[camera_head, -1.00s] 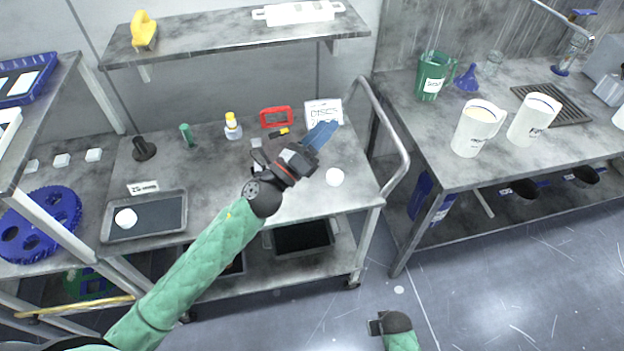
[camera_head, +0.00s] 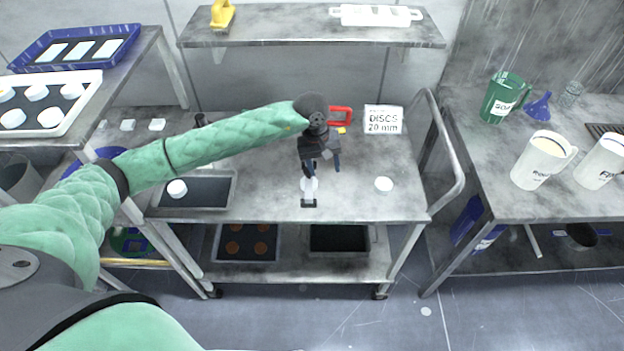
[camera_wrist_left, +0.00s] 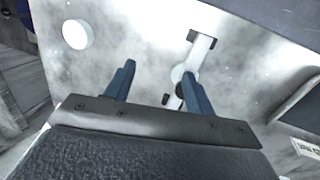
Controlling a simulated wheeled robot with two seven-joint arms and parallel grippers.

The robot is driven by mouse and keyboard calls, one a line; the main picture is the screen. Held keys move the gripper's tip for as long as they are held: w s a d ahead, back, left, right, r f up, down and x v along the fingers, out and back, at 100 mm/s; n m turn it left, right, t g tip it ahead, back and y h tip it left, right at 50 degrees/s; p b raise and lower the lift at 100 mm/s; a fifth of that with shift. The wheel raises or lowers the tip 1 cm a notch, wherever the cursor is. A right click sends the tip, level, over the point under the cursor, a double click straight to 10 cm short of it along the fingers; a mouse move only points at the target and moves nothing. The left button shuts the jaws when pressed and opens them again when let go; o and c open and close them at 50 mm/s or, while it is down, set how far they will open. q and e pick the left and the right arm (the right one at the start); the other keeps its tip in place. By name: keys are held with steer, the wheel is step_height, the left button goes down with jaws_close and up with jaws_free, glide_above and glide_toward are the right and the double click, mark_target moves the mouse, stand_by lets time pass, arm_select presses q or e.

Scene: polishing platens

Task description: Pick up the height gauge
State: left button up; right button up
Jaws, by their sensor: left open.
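The height gauge (camera_head: 309,189) is a small white and grey tool with dark ends on the cart top, below and slightly left of my left gripper in the head view. My left gripper (camera_head: 321,166) is open and empty, pointing down above the cart top. In the left wrist view the height gauge (camera_wrist_left: 201,52) lies beyond the fingertips, close to the right-hand finger, which hides part of it. The gap between the fingers (camera_wrist_left: 158,78) is empty. My right gripper is in neither view.
A white disc (camera_head: 384,184) lies right of the gripper. A sign reading "DISCS 20 mm" (camera_head: 383,120) and a red device (camera_head: 341,115) stand behind. A dark tray (camera_head: 213,191) with a white disc is at left. A shelf (camera_head: 300,32) overhangs the back.

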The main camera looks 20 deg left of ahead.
mark_target(309, 173)
arm_select(q)
steer(key=a, duration=0.1)
steer(key=w+a+y, duration=0.1)
steer(key=a, duration=0.1)
steer(key=a+y, duration=0.1)
steer(key=a, duration=0.1)
steer(key=shift+w+r+m, duration=0.15)
steer(key=shift+w+m, duration=0.2)
steer(key=shift+m, duration=0.05)
steer(key=shift+f, duration=3.8)
jaws_close()
steer(key=shift+r+b, duration=0.1)
steer(key=shift+b, duration=0.2)
